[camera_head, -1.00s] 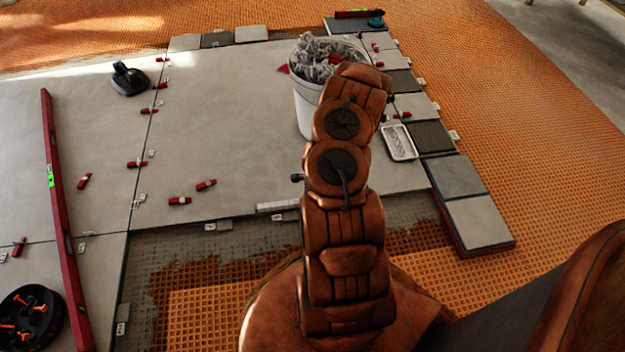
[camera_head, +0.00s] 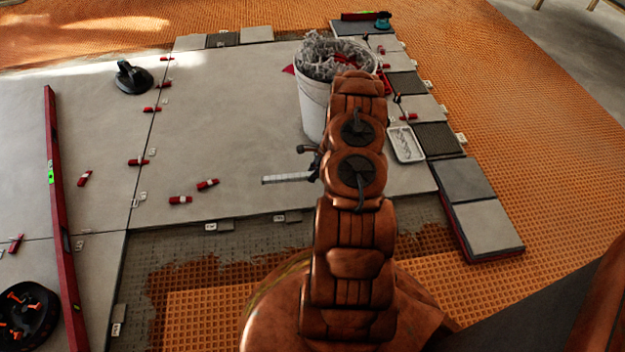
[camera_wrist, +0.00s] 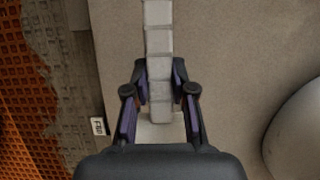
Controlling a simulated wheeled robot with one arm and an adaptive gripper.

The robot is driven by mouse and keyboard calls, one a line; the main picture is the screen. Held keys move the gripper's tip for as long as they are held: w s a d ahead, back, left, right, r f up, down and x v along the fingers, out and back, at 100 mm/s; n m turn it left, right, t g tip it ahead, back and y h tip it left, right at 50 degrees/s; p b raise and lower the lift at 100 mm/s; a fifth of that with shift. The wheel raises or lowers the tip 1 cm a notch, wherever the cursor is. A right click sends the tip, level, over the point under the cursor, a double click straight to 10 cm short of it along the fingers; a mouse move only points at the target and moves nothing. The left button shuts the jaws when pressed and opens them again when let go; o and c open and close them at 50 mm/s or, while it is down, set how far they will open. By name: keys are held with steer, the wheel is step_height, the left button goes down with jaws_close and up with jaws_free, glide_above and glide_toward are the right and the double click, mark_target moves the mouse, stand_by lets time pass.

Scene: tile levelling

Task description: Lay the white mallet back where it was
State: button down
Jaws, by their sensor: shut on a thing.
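The bar runs away from me between the fingers, over the large grey tile. A slightly wider pale piece (camera_wrist: 160,132) shows under its near end; I cannot tell what it is. In the head view, the bar (camera_head: 286,179) sticks out to the left of my gripper (camera_head: 311,163), which my arm partly hides. Whether the bar touches the tile is unclear. I can make out no white mallet in either view.
A white bucket (camera_head: 314,108) of grey clips stands close behind my arm. A white tray (camera_head: 405,145) lies to the right. Red wedges (camera_head: 207,184) dot the large tile (camera_head: 220,120). A long red level (camera_head: 60,200) and a black suction cup (camera_head: 132,78) are left.

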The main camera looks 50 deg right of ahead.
steer(key=shift+w+d+f+b, duration=0.15)
steer(key=shift+d+f+b, duration=0.05)
steer(key=shift+f+b, duration=0.15)
step_height(320, 180, down, 3)
steer(key=shift+b, duration=0.9)
steer(key=shift+r, duration=0.1)
steer(key=c, duration=1)
jaws_free()
steer(key=shift+o, duration=0.2)
